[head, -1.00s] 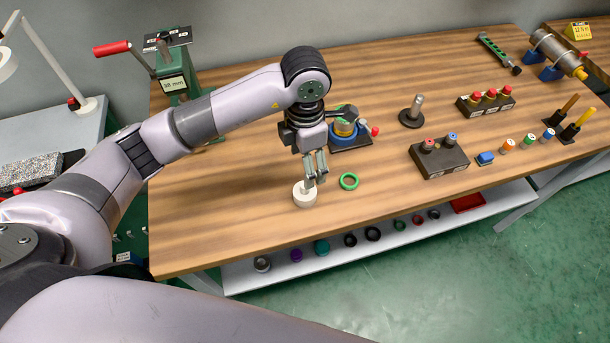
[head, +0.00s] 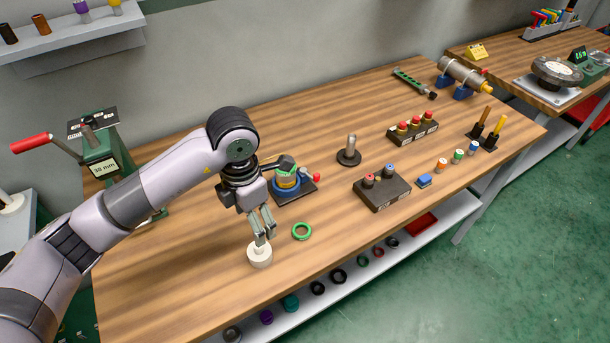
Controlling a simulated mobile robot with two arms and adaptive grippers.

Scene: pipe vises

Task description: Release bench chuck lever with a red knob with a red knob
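The bench chuck (head: 287,183) has a blue ring and a yellowish middle on a dark base plate, near the middle of the table. Its short lever ends in a red knob (head: 316,177) at its right side. My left gripper (head: 264,240) points down in front of the chuck, apart from the lever. Its fingertips are at the top of a white round piece (head: 260,257) standing on the table. I cannot tell whether the fingers are closed on its narrow top. My wrist partly covers the chuck's left side. My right gripper is not in view.
A green ring (head: 302,231) lies right of the white piece. A green vise (head: 101,160) with a red-handled lever stands at the left. A post on a round foot (head: 349,152) and a two-button box (head: 382,189) are right of the chuck. The front left of the table is clear.

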